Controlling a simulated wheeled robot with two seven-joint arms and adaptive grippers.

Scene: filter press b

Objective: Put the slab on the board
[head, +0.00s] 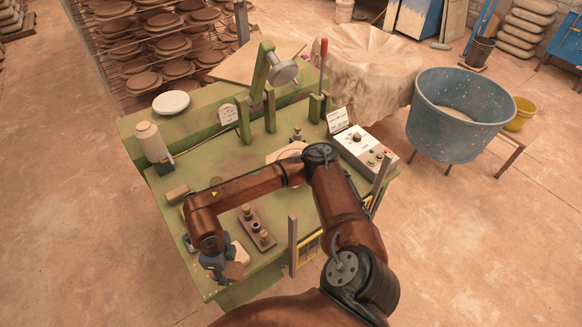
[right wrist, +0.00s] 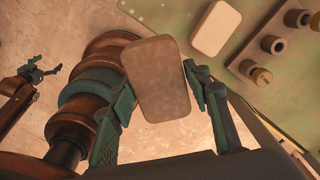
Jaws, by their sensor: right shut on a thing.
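My right gripper (right wrist: 160,88) is shut on a brown slab with rounded corners (right wrist: 155,80), gripped by its two long sides. In the head view the gripper (head: 222,268) hangs at the near left edge of the green table, with the slab (head: 234,271) just beside it. A pale rounded board (right wrist: 215,28) lies flat on the table beyond the slab; in the head view it is partly hidden (head: 242,253). Slab and board look apart. My left gripper (right wrist: 43,70) shows small at the left of the right wrist view, its fingers apart and empty.
A dark holder with several round pegs (head: 257,229) stands right of the board. A tan block (head: 177,194) and a white bottle (head: 150,141) stand along the left edge. A control box (head: 364,151) and the green press (head: 262,85) are farther back. My right arm crosses the table's middle.

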